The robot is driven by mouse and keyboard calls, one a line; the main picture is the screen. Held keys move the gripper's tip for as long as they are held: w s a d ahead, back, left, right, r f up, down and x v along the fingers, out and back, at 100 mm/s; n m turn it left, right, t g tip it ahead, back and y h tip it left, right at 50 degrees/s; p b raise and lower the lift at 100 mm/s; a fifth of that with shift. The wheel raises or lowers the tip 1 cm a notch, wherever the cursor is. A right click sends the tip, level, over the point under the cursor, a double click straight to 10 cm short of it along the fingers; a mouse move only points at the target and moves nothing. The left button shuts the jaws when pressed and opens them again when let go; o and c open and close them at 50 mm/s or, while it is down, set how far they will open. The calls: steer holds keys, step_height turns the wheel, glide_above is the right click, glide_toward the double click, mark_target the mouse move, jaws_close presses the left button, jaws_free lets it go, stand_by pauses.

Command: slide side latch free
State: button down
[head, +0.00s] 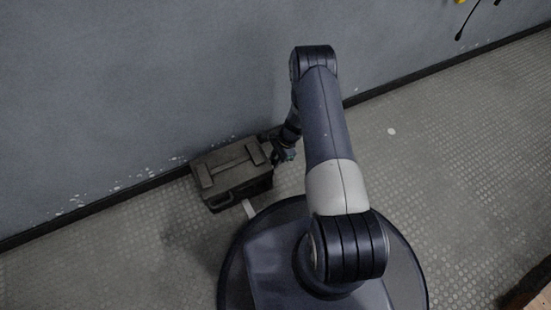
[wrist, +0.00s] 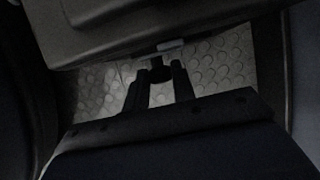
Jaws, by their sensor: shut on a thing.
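A dark grey case (head: 233,172) with a lid, two straps and a front handle stands on the floor against the wall in the head view. My gripper (head: 284,156) is at the case's right side, low down; its fingertips are hard to make out there. In the wrist view the case's underside edge (wrist: 115,42) fills the top. My gripper (wrist: 160,78) has its two fingers around a small dark piece, the side latch (wrist: 159,71), just below that edge. A small lighter grey tab (wrist: 170,45) shows above it. The latch's exact position in its track is too dark to tell.
A grey wall (head: 130,90) with a dark skirting runs behind the case. A pale strip (head: 249,208) lies between the case and my base. Yellow and black items (head: 466,14) hang at the upper right.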

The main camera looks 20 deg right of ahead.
steer(key=s, duration=0.2)
steer(key=shift+s+d, duration=0.25)
steer(key=shift+s, duration=0.1)
steer(key=c, duration=1.2)
jaws_free()
steer(key=p+v, duration=0.4)
steer(key=v, duration=0.6)
steer(key=shift+r, duration=0.4)
steer(key=shift+f, duration=0.1)
